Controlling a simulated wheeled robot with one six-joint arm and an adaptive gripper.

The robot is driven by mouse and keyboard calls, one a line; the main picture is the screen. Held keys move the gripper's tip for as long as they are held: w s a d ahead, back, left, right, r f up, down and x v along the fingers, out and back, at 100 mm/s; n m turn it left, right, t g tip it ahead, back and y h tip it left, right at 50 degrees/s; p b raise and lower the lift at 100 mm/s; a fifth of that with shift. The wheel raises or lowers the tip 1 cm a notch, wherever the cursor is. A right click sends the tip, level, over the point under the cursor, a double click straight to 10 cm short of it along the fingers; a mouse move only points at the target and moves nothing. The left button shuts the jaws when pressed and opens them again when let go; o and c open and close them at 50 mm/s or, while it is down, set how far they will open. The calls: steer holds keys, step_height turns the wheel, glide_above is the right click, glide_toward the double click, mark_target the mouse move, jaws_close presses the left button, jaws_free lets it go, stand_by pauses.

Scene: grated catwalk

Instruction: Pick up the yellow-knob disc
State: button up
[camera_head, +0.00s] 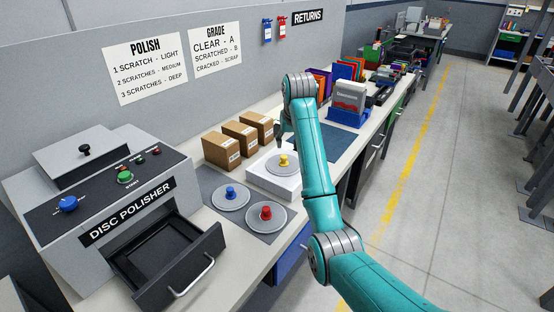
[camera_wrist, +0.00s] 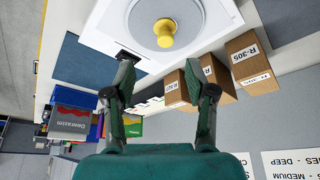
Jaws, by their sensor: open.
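The yellow-knob disc (camera_head: 283,167) is a grey disc with a yellow knob, lying on a white block (camera_head: 263,178) on the bench. In the wrist view the disc (camera_wrist: 142,22) is at the top edge and partly cut off, its yellow knob (camera_wrist: 165,34) pointing toward the camera. My gripper (camera_wrist: 160,72) is open and empty, its two fingers apart, with the knob beyond the fingertips. In the head view my gripper (camera_head: 281,136) is small and dark, above and behind the disc, partly hidden by my arm.
A blue-knob disc (camera_head: 230,198) and a red-knob disc (camera_head: 266,214) lie on a grey mat in front. Several cardboard boxes (camera_head: 240,138) stand behind the white block. The disc polisher (camera_head: 110,200) is at left, its drawer (camera_head: 165,262) open and empty.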

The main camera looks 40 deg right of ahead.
mark_target(284, 156)
steer(key=x, duration=0.5)
steer(key=shift+w+a+x, duration=0.15)
steer(key=shift+w+x, duration=0.05)
steer(key=shift+x, duration=1.2)
steer(key=shift+w+a+x, duration=0.15)
steer(key=shift+x, duration=1.2)
steer(key=shift+r, duration=0.1)
jaws_close()
